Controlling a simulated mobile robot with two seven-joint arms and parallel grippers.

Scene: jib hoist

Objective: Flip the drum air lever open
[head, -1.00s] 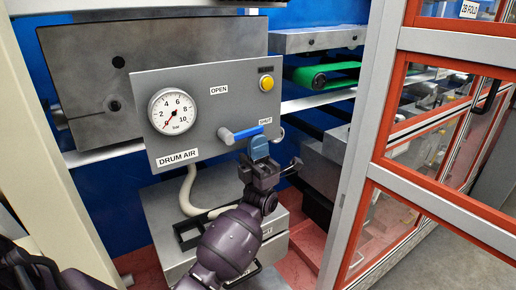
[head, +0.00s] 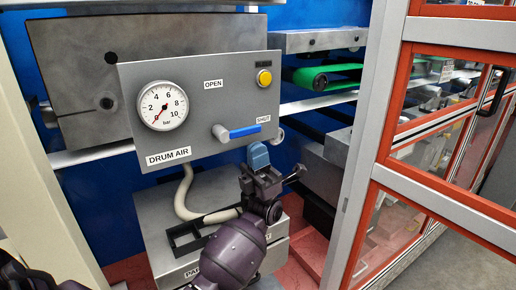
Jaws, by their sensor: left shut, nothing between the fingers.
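The drum air panel (head: 205,145) is a grey plate with a pressure gauge (head: 162,106), an OPEN label (head: 213,84) and a SHUT label (head: 263,119). The blue-handled lever (head: 245,131) lies nearly level, pointing right toward the SHUT label from its grey pivot (head: 220,133). My left gripper (head: 258,156) is shut and empty. Its blue fingertips are just below the lever's right end, and a small gap shows between them. My right gripper is not in view.
A yellow button (head: 264,78) sits at the panel's upper right. A pale hose (head: 183,195) hangs below the panel to a grey box (head: 160,240). An orange-framed glass door (head: 440,140) stands on the right.

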